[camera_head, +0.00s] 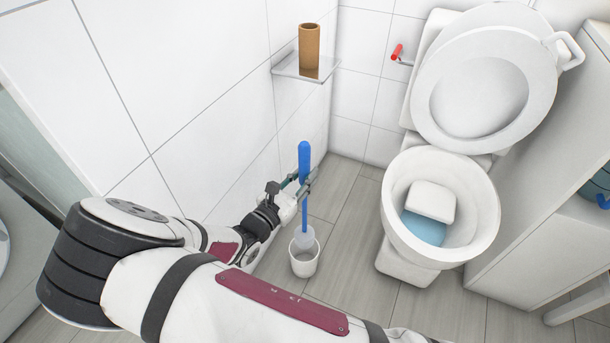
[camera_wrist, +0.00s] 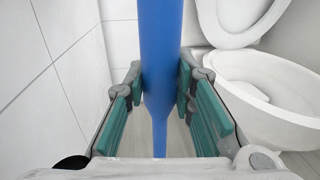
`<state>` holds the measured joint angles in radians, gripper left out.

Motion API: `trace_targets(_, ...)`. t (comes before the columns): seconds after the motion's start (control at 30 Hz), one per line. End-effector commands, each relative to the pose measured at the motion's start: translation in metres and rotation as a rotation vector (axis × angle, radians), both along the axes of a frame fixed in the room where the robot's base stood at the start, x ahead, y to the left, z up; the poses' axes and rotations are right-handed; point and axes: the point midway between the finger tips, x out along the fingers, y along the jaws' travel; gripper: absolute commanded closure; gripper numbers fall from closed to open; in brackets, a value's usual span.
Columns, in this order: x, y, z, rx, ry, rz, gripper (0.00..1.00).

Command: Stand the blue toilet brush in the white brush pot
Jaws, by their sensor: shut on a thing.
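The blue toilet brush (camera_head: 304,165) is upright, with its handle up and its pale head (camera_head: 304,237) down. My gripper (camera_head: 304,184) is shut on the brush handle. In the wrist view the blue handle (camera_wrist: 160,60) stands between the two green-padded fingers of my gripper (camera_wrist: 163,92). The white brush pot (camera_head: 304,261) stands on the floor below the brush, near the wall. The brush head is at the pot's mouth; whether its lower end is inside or just behind the rim I cannot tell. The pot is out of sight in the wrist view.
The white toilet (camera_head: 440,205) with its lid up stands right of the pot. A glass shelf (camera_head: 292,68) with a cardboard roll (camera_head: 309,45) is on the wall above. A red-tipped paper holder (camera_head: 397,52) is on the back wall. The tiled wall is close on the left.

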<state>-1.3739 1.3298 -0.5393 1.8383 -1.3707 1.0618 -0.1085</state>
Motion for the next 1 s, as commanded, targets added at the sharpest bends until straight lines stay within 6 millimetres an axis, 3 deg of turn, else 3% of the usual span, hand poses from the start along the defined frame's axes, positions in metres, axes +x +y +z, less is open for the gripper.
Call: trace_targets(1.0, 0.000, 0.000, -0.075, -0.001, -0.002, 0.000, 1.00)
